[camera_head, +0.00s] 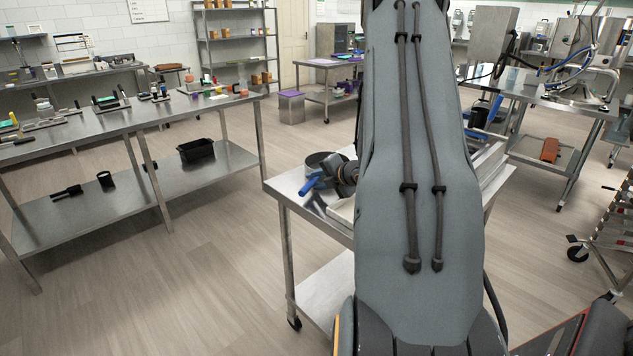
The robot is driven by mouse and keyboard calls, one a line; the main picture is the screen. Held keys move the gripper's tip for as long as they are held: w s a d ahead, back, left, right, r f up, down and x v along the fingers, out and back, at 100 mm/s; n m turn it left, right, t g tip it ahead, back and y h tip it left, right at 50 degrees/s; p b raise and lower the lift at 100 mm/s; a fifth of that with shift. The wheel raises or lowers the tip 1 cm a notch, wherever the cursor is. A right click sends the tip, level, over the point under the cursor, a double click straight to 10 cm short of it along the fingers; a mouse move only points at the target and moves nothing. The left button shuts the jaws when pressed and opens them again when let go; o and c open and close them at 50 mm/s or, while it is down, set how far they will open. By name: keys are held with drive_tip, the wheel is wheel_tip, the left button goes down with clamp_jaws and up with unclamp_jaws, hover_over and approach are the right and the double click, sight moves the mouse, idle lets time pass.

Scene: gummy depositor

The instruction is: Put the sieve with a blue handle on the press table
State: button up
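A round dark sieve (318,160) with a blue handle (310,187) is at the left end of a steel table in front of me. The handle points toward the near left. Part of my dark wrist and gripper (345,174) shows right beside the sieve. Its fingers are not clear, so I cannot tell whether they touch or hold the sieve. My arm hides most of this table. I cannot tell for sure which table is the press table.
A long steel table (130,118) with several small tools stands at the left, a black bin (196,150) on its lower shelf. A steel table at the right carries a machine (585,60). A wheeled rack (612,215) stands at the right edge. The floor (200,270) at the left front is clear.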

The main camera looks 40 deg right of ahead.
drive_tip(key=b+v, duration=0.2)
drive_tip(key=v, duration=1)
drive_tip(key=w+a+m+g+h, duration=0.15)
drive_tip(key=a+m+g, duration=0.35)
drive_tip(key=a+m, duration=0.85)
drive_tip(key=s+a+f+m+g, duration=0.1)
drive_tip(key=s+a+m+g, duration=0.2)
drive_tip(key=s+a, duration=0.5)
drive_tip(key=s+a+f+m+g+y, duration=0.1)
drive_tip(key=s+a+m, duration=0.3)
drive_tip(key=a, duration=1.2)
drive_tip(key=s+g, duration=0.1)
drive_tip(key=s, duration=0.3)
drive_tip(key=shift+s+f+g, duration=0.15)
drive_tip(key=shift+f+g, duration=0.05)
drive_tip(key=shift+g, duration=0.2)
